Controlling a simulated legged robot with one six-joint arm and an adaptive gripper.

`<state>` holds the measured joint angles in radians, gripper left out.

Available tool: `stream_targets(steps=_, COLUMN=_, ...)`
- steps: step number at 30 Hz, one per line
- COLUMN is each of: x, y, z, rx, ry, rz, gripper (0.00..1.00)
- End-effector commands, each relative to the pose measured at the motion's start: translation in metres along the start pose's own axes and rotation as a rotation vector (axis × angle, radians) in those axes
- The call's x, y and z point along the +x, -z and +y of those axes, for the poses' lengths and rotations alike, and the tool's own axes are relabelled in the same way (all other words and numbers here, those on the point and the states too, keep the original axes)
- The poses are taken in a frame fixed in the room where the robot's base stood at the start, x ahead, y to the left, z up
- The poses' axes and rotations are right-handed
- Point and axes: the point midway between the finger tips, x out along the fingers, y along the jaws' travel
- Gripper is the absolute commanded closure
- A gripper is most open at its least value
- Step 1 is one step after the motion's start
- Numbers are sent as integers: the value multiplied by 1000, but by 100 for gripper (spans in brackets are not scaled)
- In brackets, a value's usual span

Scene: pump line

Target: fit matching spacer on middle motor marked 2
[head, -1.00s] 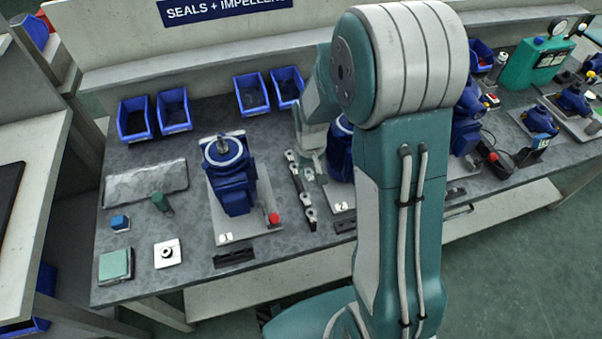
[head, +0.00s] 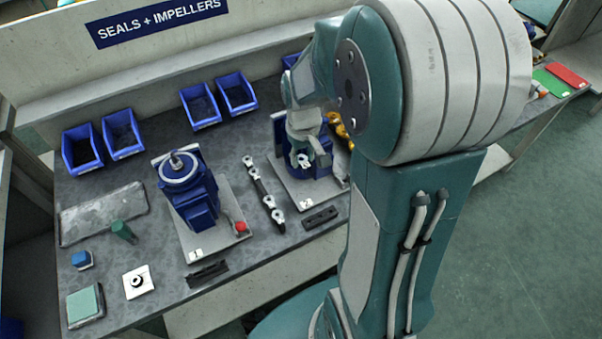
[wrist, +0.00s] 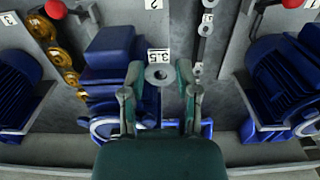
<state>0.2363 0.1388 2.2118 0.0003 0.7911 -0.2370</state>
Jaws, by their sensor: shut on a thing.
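My gripper (wrist: 159,72) is shut on a small grey ring-shaped spacer (wrist: 158,80) with a white tag reading 3.5 (wrist: 158,55). In the head view my gripper (head: 304,158) is over the plate of the middle motor. The blue middle motor (wrist: 112,55) is just left of the spacer in the wrist view, and its plate bears the mark 2 (wrist: 153,4). In the head view it is largely hidden by my arm. The spacer appears apart from the motor; its exact height is unclear. The dark spacer rack (head: 264,193) lies left of the middle motor's plate.
The motor marked 1 (head: 192,192), with a red knob (head: 241,227), stands left of the rack. Gold parts (wrist: 58,42) lie beyond the middle motor. Blue bins (head: 200,105) line the back.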

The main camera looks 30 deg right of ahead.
Motion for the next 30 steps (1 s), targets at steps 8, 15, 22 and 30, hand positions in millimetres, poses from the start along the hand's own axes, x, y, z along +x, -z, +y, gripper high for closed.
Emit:
stream_targets(steps=8, x=-46, y=60, z=32, rx=2, ry=0, rz=2, gripper=80)
stream_targets(steps=15, x=-85, y=97, z=56, rx=2, ry=1, rz=1, gripper=80)
stream_targets(steps=22, x=-101, y=109, z=66, rx=1, ry=2, rz=-2, gripper=80)
stream_targets(steps=30, x=-88, y=110, z=67, rx=0, ry=2, rz=-2, gripper=80)
